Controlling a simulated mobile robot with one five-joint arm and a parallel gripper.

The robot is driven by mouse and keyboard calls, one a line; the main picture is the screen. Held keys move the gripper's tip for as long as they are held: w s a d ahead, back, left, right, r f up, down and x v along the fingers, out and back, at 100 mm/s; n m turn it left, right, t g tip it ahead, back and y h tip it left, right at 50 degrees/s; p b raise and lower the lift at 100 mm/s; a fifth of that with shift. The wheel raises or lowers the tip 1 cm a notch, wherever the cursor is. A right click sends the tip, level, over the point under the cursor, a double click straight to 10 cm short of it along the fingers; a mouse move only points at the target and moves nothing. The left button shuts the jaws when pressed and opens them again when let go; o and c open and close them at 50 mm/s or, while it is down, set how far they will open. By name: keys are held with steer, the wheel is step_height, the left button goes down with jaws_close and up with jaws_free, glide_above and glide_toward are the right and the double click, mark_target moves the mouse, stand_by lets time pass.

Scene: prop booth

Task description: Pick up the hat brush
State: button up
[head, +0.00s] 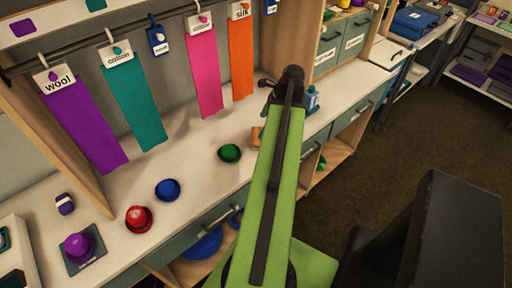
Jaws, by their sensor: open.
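My green arm reaches away over the counter, and my dark gripper (283,84) is at its far end, small and seen from behind. It is open, and I see nothing held in it. A small tan wooden piece (256,136) lies on the counter just left of my arm. It may be the hat brush, but my arm hides part of it and I cannot tell for sure. My gripper shows beyond this piece in the picture; its height above the counter is unclear.
Small green (230,153), blue (168,189) and red (138,218) hats sit along the counter (195,165). A purple hat (78,246) is on a dark pad. A blue bottle (312,100) stands right of my arm. Fabric strips hang above. Floor at right is open.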

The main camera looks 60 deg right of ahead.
mark_target(257, 135)
steer(key=b+x, duration=0.1)
steer(key=x, duration=0.2)
steer(key=shift+f+b, duration=0.25)
steer(key=shift+b, duration=0.1)
steer(key=shift+r, duration=0.1)
steer(key=b+x, duration=0.5)
steer(key=shift+f, duration=0.25)
steer(key=shift+r, duration=0.2)
steer(key=c, duration=1.2)
step_height(257, 135, up, 5)
steer(key=p, duration=0.5)
steer(key=shift+f, duration=0.1)
steer(key=shift+c, duration=0.2)
steer(key=s+d+r+p, duration=0.3)
steer(key=s+r+p, duration=0.3)
steer(key=s, duration=0.5)
steer(key=shift+s, duration=0.15)
steer(key=shift+d+r, duration=0.1)
steer(key=shift+d, duration=0.05)
